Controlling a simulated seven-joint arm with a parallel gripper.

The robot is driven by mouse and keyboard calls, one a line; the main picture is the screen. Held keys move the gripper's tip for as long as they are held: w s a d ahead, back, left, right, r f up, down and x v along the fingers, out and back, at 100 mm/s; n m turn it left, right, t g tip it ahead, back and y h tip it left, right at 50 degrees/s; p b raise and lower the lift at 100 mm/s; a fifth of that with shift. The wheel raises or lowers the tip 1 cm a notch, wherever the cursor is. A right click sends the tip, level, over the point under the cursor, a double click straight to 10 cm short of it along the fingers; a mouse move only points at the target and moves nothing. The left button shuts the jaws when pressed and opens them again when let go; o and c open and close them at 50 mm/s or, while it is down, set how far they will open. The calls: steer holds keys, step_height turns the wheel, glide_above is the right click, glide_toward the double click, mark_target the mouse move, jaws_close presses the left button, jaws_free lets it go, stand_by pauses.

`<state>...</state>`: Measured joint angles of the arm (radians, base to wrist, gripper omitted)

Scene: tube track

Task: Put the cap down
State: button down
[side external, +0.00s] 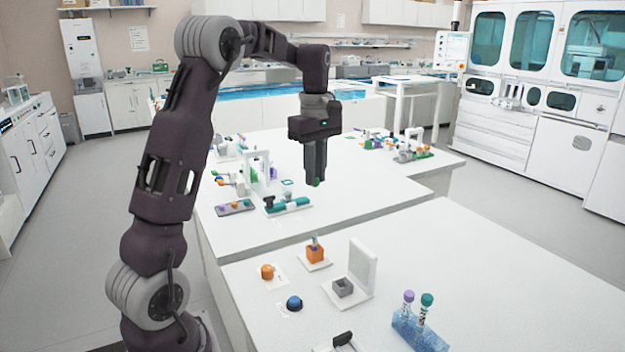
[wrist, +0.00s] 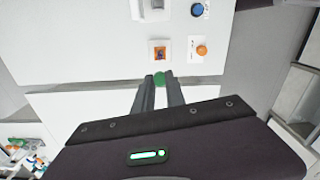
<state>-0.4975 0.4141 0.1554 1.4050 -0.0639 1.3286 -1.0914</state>
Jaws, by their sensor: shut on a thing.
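My gripper (side external: 316,181) is shut on a small green cap (side external: 316,183), which shows at the fingertips. The cap is held in the air above the white table, near the gap between the two table sections. In the wrist view the green cap (wrist: 160,79) sits between the two fingers of my gripper (wrist: 160,82). It is apart from the table surface. Most of the cap is hidden by the fingers in the side external view.
An orange block (side external: 315,253), an orange knob (side external: 267,272), a blue button (side external: 294,303), a grey block with an upright white panel (side external: 362,266) and a blue rack (side external: 420,333) with two capped tubes stand on the near table. The teal-and-black device (side external: 288,204) lies behind. The near table's right side is clear.

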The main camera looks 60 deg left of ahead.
steer(key=s+d+f+m, duration=0.1)
steer(key=s+f+m, duration=0.1)
steer(key=s+f, duration=0.45)
steer(key=m, duration=0.3)
glide_above(265, 299)
step_height(265, 299, down, 4)
step_height(265, 299, down, 10)
steer(key=shift+d, duration=0.1)
steer(key=shift+f, duration=0.15)
steer(key=c, duration=1.4)
jaws_free()
steer(key=shift+f, duration=0.1)
